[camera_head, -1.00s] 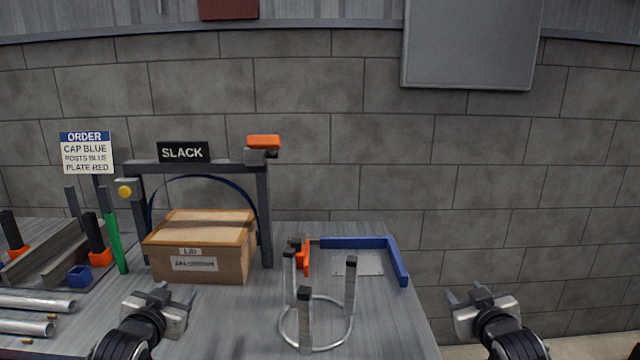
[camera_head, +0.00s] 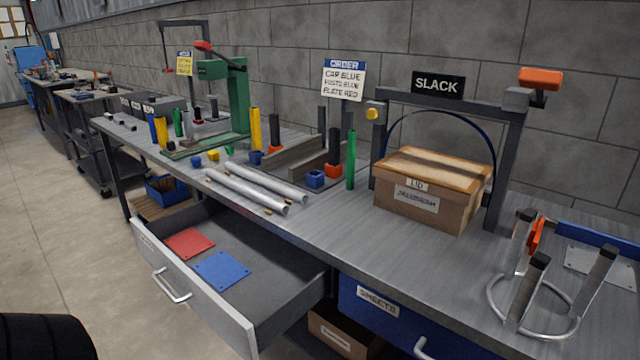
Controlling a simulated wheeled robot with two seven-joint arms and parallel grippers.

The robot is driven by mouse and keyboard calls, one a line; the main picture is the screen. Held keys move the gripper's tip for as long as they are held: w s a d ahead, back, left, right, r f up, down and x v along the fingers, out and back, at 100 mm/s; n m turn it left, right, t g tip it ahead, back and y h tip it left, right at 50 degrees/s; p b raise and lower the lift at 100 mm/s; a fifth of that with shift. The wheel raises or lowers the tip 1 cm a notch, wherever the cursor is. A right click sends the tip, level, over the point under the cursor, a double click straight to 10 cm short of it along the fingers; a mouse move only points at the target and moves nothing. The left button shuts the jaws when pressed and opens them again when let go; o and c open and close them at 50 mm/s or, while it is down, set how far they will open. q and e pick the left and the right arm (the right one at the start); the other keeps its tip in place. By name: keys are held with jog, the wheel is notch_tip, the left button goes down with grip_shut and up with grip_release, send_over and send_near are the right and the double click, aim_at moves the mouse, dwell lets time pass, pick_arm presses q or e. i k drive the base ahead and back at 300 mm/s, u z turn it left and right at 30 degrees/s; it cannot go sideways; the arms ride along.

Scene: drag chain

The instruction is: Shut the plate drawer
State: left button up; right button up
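The plate drawer (camera_head: 190,287) stands pulled out from under the left part of the workbench. Its grey front faces the lower left and carries a silver bar handle (camera_head: 171,286). A red plate (camera_head: 188,243) and a blue plate (camera_head: 221,269) lie flat inside it, side by side. Neither of my grippers shows in this view. A black rounded shape at the lower left corner may be part of my arm; I cannot tell.
The bench top (camera_head: 345,240) holds two metal tubes (camera_head: 262,180), a cardboard box (camera_head: 434,190), a green press (camera_head: 225,100) and a wire stand (camera_head: 530,285). A blue drawer (camera_head: 400,322) labelled SHEETS is beside the open one. Bare floor (camera_head: 70,260) lies to the left.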

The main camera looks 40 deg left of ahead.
aim_at(285, 281)
jog(key=u, duration=2.25)
jog(key=k, duration=0.5)
jog(key=u, duration=0.35)
jog(key=i, duration=0.55)
jog(key=z, duration=1.25)
jog(key=i, duration=0.5)
